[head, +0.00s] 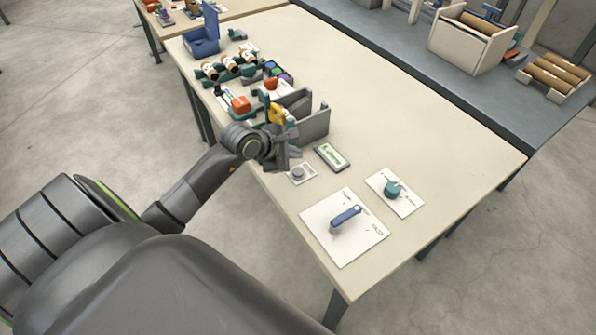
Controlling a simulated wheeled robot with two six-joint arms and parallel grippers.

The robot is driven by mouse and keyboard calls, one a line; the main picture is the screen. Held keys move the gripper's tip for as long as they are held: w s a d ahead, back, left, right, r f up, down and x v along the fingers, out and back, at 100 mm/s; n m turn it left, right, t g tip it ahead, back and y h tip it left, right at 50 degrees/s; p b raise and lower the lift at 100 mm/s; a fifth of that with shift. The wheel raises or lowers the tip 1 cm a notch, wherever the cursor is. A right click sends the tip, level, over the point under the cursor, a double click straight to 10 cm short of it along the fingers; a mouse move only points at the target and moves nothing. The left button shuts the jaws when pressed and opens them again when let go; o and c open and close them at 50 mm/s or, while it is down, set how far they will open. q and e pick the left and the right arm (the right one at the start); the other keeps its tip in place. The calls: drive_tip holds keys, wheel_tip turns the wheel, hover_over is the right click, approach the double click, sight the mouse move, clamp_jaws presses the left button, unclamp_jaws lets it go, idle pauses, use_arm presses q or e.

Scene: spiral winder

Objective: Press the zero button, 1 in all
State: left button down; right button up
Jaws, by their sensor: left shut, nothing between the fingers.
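A small pale plate with a round grey button (298,173) lies near the table's left edge; this looks like the zero button, though its label is too small to read. My left gripper (284,163) is shut and empty. It is just up and left of the button in the picture, and I cannot tell its height above the plate or whether it touches. A small box with a greenish display (332,156) lies right of the button. My right gripper is not in view.
A white sheet with a blue lever (345,217) and a plate with a teal knob (394,189) lie nearer the table's front end. Grey upright panels (314,122), an orange part (241,104) and a blue open box (203,41) stand behind my gripper. The table's right side is clear.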

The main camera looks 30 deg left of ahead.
sight(294, 173)
use_arm(q)
wheel_tip(294, 173, down, 4)
drive_tip(key=b, duration=0.2)
drive_tip(key=shift+b, duration=0.4)
idle(1.6)
drive_tip(key=shift+f, duration=0.25)
drive_tip(key=shift+f+b, duration=0.15)
drive_tip(key=shift+b, duration=0.35)
drive_tip(key=shift+f+b, duration=0.45)
drive_tip(key=shift+b, duration=0.1)
drive_tip(key=shift+r, duration=0.1)
idle(0.4)
drive_tip(key=shift+r+p, duration=0.55)
drive_tip(key=shift+r, duration=0.2)
